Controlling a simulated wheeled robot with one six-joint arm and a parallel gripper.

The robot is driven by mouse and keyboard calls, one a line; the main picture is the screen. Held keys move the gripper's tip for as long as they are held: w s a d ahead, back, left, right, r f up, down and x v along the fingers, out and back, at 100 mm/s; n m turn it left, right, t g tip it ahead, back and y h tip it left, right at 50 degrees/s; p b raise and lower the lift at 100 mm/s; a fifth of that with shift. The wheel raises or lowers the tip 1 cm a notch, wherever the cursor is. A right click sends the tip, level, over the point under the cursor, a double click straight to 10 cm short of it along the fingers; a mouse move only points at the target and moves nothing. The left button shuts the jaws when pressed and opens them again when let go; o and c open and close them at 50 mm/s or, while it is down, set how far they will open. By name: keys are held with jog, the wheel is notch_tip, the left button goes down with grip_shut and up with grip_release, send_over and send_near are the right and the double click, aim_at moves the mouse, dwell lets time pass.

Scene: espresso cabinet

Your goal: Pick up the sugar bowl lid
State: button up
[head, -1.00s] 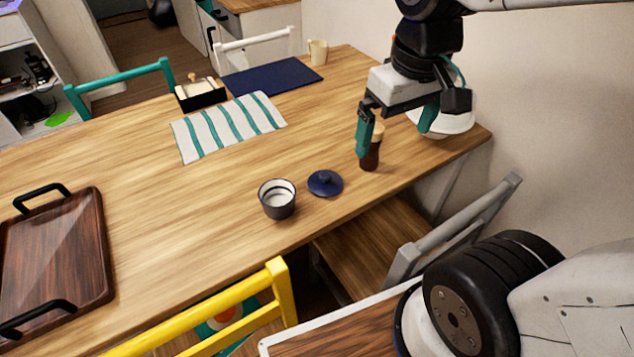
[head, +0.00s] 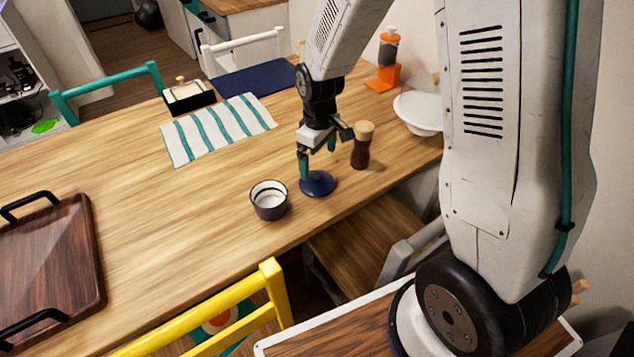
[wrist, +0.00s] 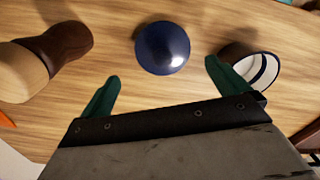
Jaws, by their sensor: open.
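The sugar bowl lid (head: 317,184) is a dark blue disc with a knob, lying on the wooden table. The sugar bowl (head: 269,200), dark outside and white inside, stands open to the left of the lid. It also shows at the right of the wrist view (wrist: 262,68).
A brown pepper mill (head: 361,148) with a pale top stands close to the right of my gripper. A white bowl (head: 418,112) and an orange-based dispenser (head: 384,75) are farther back right. A striped cloth (head: 216,130) lies to the left. The table's front edge is near the lid.

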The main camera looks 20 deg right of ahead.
aim_at(317, 174)
jog(key=f, duration=0.7)
jog(key=shift+a, duration=0.25)
jog(key=c, duration=0.8)
jog(key=shift+o, duration=0.2)
jog(key=shift+r, duration=0.15)
